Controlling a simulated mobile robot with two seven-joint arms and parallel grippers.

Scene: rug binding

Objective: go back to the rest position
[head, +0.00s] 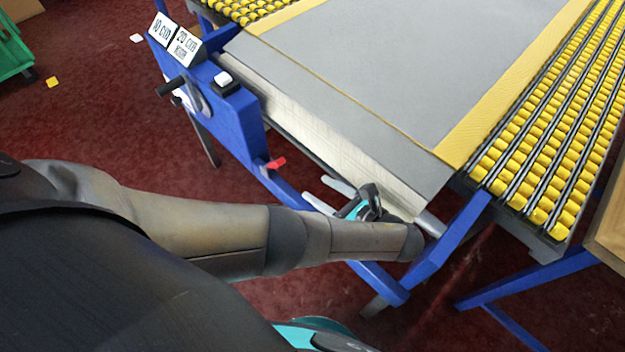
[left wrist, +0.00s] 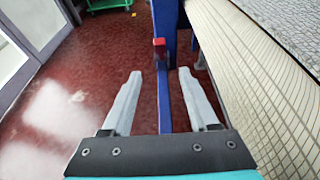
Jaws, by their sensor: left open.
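My left gripper (head: 321,190) is beside the front of the blue-framed machine, close to the pale ribbed front band below the grey rug. In the left wrist view my left gripper (left wrist: 160,74) has its two fingers wide apart, with nothing between the tips. A blue leg and a red lever (left wrist: 159,43) show beyond the fingers. My right gripper is not seen in either view.
The blue machine frame (head: 237,118) carries a grey rug (head: 400,55) with yellow edging. Yellow roller tracks (head: 545,150) run at the right. A red lever (head: 276,162) sticks out near the gripper. A green crate (head: 10,55) stands far left. Red floor lies open between.

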